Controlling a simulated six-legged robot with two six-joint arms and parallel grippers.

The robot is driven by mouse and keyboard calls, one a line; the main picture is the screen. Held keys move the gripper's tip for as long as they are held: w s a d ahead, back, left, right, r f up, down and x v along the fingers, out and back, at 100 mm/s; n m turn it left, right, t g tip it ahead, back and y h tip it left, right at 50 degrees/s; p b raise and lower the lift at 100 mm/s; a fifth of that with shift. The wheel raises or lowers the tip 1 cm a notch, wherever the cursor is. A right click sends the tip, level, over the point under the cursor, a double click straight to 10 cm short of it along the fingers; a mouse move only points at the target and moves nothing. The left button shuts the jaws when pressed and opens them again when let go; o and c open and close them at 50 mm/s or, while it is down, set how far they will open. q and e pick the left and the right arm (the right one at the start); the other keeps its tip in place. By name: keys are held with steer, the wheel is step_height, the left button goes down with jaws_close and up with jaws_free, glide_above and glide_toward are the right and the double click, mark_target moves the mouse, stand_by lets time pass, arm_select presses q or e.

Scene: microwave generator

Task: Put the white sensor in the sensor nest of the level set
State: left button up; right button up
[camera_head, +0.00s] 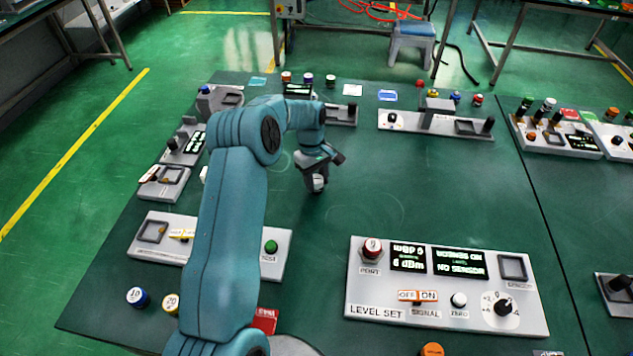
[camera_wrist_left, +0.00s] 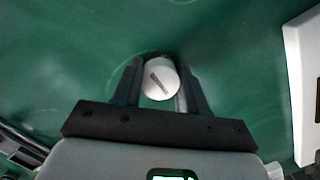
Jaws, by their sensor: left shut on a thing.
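The white sensor (camera_wrist_left: 160,79) is a round white piece with a dark mark on top, between the fingers of my left gripper (camera_wrist_left: 161,85). In the head view my left gripper (camera_head: 316,184) points down over the middle of the green table, shut on the sensor. I cannot tell whether the sensor touches the table. The level set (camera_head: 385,326) is a light grey panel at the lower right, with two displays, one reading "NO SENSOR". Its sensor nest (camera_head: 512,267) is an empty dark square frame at the panel's upper right. My right gripper is not in view.
Other panels line the table's left and back edges. The table (camera_head: 390,190) between my gripper and the level set is clear.

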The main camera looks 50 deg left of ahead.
mark_target(317, 179)
arm_select(q)
step_height(317, 179, up, 20)
steer(key=p, duration=1)
steer(key=shift+p, duration=0.4)
